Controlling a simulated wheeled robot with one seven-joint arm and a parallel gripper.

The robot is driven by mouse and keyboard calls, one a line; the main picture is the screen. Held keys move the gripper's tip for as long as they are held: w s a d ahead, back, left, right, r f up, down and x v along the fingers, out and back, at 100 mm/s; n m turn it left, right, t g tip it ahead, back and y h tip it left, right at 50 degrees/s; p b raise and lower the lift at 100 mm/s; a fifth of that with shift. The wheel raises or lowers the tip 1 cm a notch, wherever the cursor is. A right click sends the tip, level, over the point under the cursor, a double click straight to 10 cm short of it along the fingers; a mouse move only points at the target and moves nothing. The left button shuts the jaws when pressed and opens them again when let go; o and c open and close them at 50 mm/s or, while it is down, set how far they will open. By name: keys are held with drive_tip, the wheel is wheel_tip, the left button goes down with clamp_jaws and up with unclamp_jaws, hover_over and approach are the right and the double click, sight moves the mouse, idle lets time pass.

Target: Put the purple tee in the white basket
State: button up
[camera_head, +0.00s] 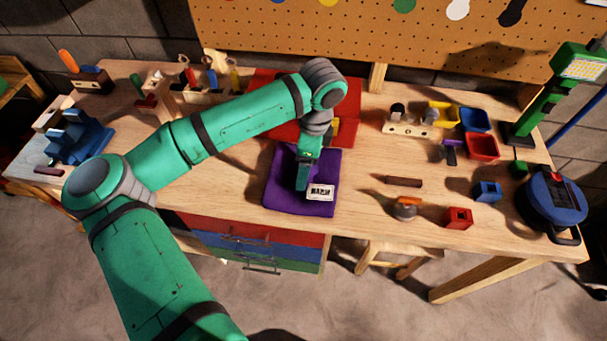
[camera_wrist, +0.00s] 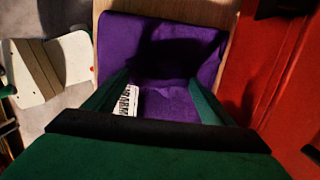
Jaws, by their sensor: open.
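The purple tee (camera_head: 272,192) lies folded flat in a square on the wooden workbench, near its front edge. A white label with black lettering (camera_head: 320,192) lies on its front right part. My gripper (camera_head: 302,187) points down over the middle of the tee. In the wrist view, the open fingers (camera_wrist: 158,97) stand on either side of purple cloth (camera_wrist: 120,45), with the label beside one finger. Whether the fingertips touch the cloth I cannot tell.
A red toolbox (camera_head: 262,88) stands close behind the tee. A brown bar (camera_head: 404,182), an orange-topped object (camera_head: 405,207) and a red block (camera_head: 458,217) lie to the right. A blue vise (camera_head: 80,138) stands at left. Drawers (camera_head: 255,245) and a stool (camera_head: 385,252) are below.

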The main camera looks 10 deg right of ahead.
drive_tip(key=c, duration=1.7)
drive_tip(key=shift+r, duration=0.1)
